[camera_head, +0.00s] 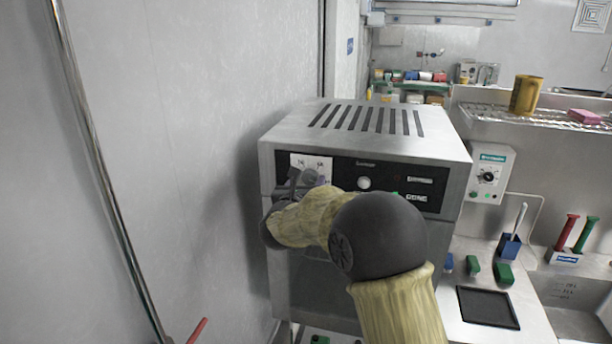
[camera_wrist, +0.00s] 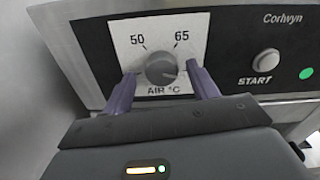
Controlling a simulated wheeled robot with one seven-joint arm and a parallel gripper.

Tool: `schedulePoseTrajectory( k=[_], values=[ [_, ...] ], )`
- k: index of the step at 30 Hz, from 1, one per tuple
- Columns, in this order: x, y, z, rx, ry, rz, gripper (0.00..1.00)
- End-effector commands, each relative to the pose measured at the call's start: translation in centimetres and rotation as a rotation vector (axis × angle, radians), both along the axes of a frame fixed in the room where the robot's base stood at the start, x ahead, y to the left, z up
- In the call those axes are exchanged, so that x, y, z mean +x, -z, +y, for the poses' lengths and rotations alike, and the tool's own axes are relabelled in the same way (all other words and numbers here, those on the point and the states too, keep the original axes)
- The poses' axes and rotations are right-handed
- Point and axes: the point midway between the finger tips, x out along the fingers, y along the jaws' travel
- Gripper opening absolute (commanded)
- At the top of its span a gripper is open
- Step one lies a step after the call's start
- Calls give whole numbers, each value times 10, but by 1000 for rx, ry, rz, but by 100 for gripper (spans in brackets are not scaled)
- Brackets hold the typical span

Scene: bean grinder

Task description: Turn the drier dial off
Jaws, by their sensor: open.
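The drier (camera_head: 365,140) is a grey metal box with a vented top and a black control panel, in the middle of the head view. Its dial (camera_wrist: 161,68) is a round grey knob on a white plate marked 50, 65 and AIR °C in the wrist view. My gripper (camera_wrist: 160,82) is open, with one purple finger on each side of the dial. I cannot tell whether the fingers touch it. In the head view my gripper (camera_head: 299,180) is at the panel's left end, and my arm hides part of the drier front.
A START button (camera_wrist: 265,61) and a green light (camera_wrist: 306,74) sit right of the dial. A wall (camera_head: 190,130) stands close on the left. On the right are a white control box (camera_head: 489,172), a black pad (camera_head: 487,306) and a sink (camera_head: 580,295).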

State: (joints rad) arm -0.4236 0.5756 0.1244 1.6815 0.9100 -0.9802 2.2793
Motion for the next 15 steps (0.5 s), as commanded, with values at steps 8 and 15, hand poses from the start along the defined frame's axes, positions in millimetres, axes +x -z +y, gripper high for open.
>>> schedulePoseTrajectory(
  k=[8, 15],
  values=[
    [5, 0, -3, 1, 3, -1, 59],
    [4, 0, -3, 1, 3, -1, 22]
  ],
)
